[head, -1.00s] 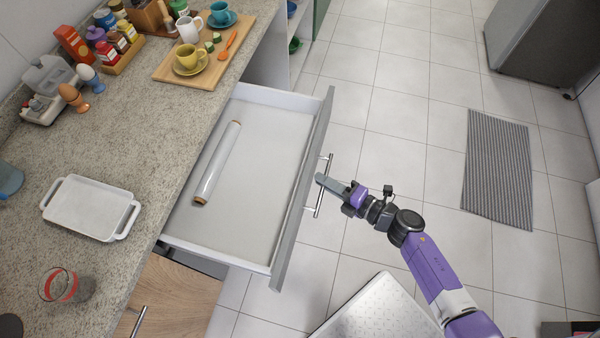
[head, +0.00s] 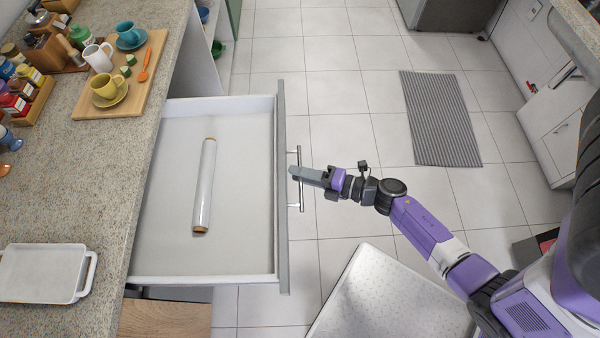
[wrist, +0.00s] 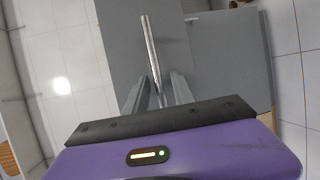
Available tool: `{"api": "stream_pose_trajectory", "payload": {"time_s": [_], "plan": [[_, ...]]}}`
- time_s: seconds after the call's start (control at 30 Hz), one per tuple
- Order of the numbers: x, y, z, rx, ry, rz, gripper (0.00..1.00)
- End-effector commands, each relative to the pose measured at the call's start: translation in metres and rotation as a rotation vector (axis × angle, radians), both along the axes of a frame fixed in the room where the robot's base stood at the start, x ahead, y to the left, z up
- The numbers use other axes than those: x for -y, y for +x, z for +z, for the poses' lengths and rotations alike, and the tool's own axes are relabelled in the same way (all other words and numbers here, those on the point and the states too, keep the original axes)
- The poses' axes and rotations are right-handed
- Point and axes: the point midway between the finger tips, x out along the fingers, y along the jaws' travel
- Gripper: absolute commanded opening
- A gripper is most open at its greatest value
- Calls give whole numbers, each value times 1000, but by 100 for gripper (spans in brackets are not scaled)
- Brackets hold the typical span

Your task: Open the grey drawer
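The grey drawer (head: 283,230) stands pulled far out from under the counter, and its white inside shows from above. Its front carries a thin metal bar handle (head: 301,195), which also shows as a bar in the wrist view (wrist: 151,50). My gripper (head: 294,173) is at the middle of the handle. In the wrist view, the handle passes between my two fingers (wrist: 158,88), with a gap visible beside it, so the fingers look open around it. Contact with the bar is hard to tell.
A wrap roll (head: 205,185) lies in the drawer. The counter (head: 95,165) holds a white tray (head: 42,274) and a wooden board (head: 140,80) with cups. A striped mat (head: 440,118) lies on the open tiled floor at right.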

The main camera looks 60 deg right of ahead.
Motion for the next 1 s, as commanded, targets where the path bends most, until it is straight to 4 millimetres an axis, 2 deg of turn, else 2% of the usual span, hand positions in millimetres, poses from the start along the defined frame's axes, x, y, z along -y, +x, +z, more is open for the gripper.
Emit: {"api": "stream_pose_trajectory", "payload": {"time_s": [0.37, 0.8, 1.0], "plan": [[0, -3, 1, 1, 0, 1, 33], [15, -64, 11, 0, 0, 1, 33], [17, -74, 14, 1, 0, 1, 33]]}}
